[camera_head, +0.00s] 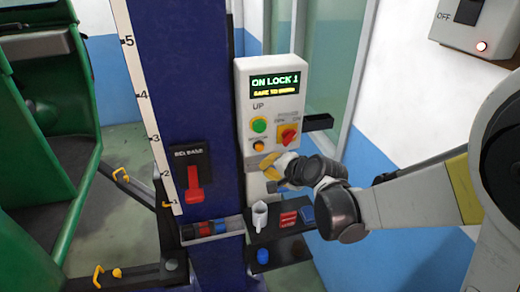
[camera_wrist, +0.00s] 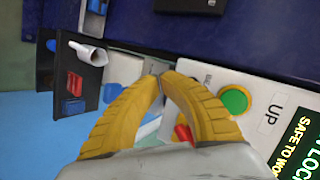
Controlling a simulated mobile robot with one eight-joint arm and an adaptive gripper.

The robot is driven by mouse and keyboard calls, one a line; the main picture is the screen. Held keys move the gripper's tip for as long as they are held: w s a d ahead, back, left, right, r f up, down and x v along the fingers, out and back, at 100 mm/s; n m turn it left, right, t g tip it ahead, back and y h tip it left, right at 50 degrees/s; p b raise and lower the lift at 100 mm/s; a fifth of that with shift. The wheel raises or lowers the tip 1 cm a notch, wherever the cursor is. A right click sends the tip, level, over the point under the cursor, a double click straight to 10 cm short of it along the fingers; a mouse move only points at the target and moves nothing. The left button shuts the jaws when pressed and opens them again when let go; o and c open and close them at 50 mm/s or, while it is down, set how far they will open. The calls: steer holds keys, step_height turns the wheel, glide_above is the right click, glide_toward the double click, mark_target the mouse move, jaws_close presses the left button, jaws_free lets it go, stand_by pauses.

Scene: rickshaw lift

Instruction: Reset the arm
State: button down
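My gripper (camera_head: 272,172) has yellow fingers and is in front of the lower part of the control panel (camera_head: 243,110), just below its buttons. In the wrist view the two fingers of my gripper (camera_wrist: 163,76) curve inward and their tips meet, with nothing seen held between them. The panel display reads "ON LOCK 1" and "SAFE TO WORK". A green button (camera_head: 259,124), an orange button (camera_head: 258,146) and a red rotary switch (camera_head: 289,134) are on the panel. The green button (camera_wrist: 235,101) also shows in the wrist view, close to the right finger.
A blue lift column (camera_head: 183,90) with a red release lever (camera_head: 194,186) stands left of the panel. A shelf below holds a white cup (camera_head: 260,215) and red and blue items. A green vehicle (camera_head: 40,150) is at the left. A wall box (camera_head: 470,30) is upper right.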

stand_by(0.3)
steer(key=s+d+f+n+h+b, duration=0.2)
steer(key=s+d+f+b, duration=0.2)
steer(key=s+d+b, duration=0.2)
steer(key=s+d+f+n+g+h+b, duration=0.1)
steer(key=s+d+f+b, duration=0.4)
steer(key=s, duration=0.5)
steer(key=s+d+f+n+g+h+b, duration=0.1)
steer(key=s+d+f+n+h+b, duration=0.2)
steer(key=s, duration=0.6)
steer(key=d+f+n+b, duration=0.1)
steer(key=d+n+b, duration=0.1)
steer(key=d+b, duration=0.1)
steer(key=shift+d+f+b, duration=0.25)
steer(key=shift+d+b, duration=0.1)
steer(key=shift+b, duration=0.3)
steer(key=shift+s, duration=0.1)
